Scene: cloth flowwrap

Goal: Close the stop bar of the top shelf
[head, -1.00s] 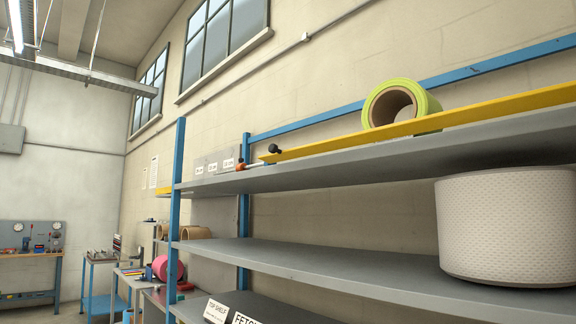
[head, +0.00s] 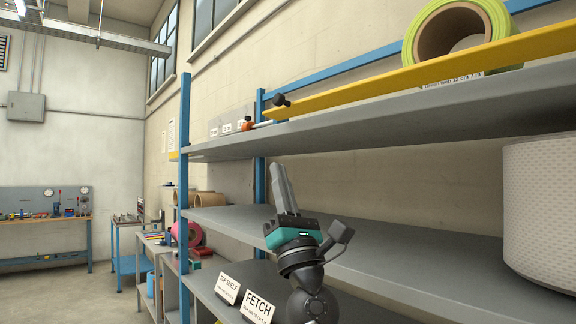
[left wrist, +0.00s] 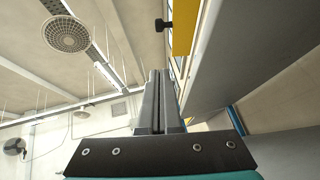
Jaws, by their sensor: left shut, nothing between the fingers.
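The yellow stop bar (head: 400,78) runs along the front of the grey top shelf (head: 380,118). Its left end has a black knob (head: 281,100) and lies beside an orange-and-black fitting (head: 248,125). In the left wrist view the yellow bar (left wrist: 184,28) and its knob (left wrist: 163,25) show above the fingers. My left gripper (head: 278,168) points up, shut and empty, in front of the shelf rack and below the top shelf's edge, apart from the bar. In the left wrist view its fingers (left wrist: 158,75) lie together. My right gripper is not in view.
A yellow-green roll (head: 455,40) stands on the top shelf behind the bar. A large white roll (head: 540,210) sits on the middle shelf (head: 430,235) at right. A blue post (head: 185,190) stands at the rack's left. Signs (head: 257,305) stand on the lower shelf.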

